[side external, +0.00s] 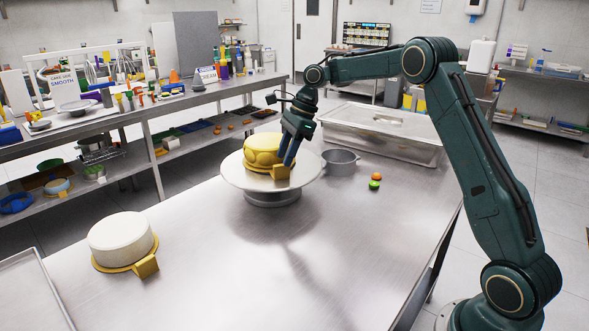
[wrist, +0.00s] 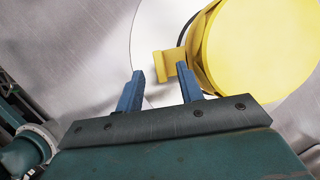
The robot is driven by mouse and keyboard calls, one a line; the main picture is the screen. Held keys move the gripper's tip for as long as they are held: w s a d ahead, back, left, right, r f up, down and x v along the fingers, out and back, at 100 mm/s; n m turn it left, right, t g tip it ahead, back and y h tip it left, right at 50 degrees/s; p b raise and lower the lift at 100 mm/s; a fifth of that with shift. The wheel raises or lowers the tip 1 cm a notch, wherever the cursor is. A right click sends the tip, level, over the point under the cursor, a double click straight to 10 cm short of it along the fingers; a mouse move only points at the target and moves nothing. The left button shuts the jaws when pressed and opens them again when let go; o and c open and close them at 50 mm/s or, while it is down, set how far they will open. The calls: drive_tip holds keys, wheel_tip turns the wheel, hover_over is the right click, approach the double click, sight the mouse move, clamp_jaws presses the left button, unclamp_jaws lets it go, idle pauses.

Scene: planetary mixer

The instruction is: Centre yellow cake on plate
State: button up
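The yellow cake (side external: 262,148) stands upright on the round white plate (side external: 236,178), which is a raised stand on the steel table. The cake sits toward the plate's far side, with more bare plate at the front; the wrist view shows the cake (wrist: 262,45) at right and bare plate (wrist: 150,30) at left. A yellow tab (wrist: 168,63) sticks out from the cake's base; it also shows in the side view (side external: 281,172). My gripper (wrist: 160,69) is open, its blue fingers apart at the tab. The right finger overlaps the tab in view; I cannot tell whether they touch.
A white cake (side external: 120,238) on a gold board with a tab stands at front left, near a metal tray (side external: 30,295). A grey pan (side external: 341,162) is right of the plate, with orange and green small items (side external: 375,181). A clear-lidded bin (side external: 385,130) stands behind.

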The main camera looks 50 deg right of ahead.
sight(281, 165)
drive_tip(key=shift+x, duration=2.05)
drive_tip(key=shift+c, duration=0.3)
clamp_jaws()
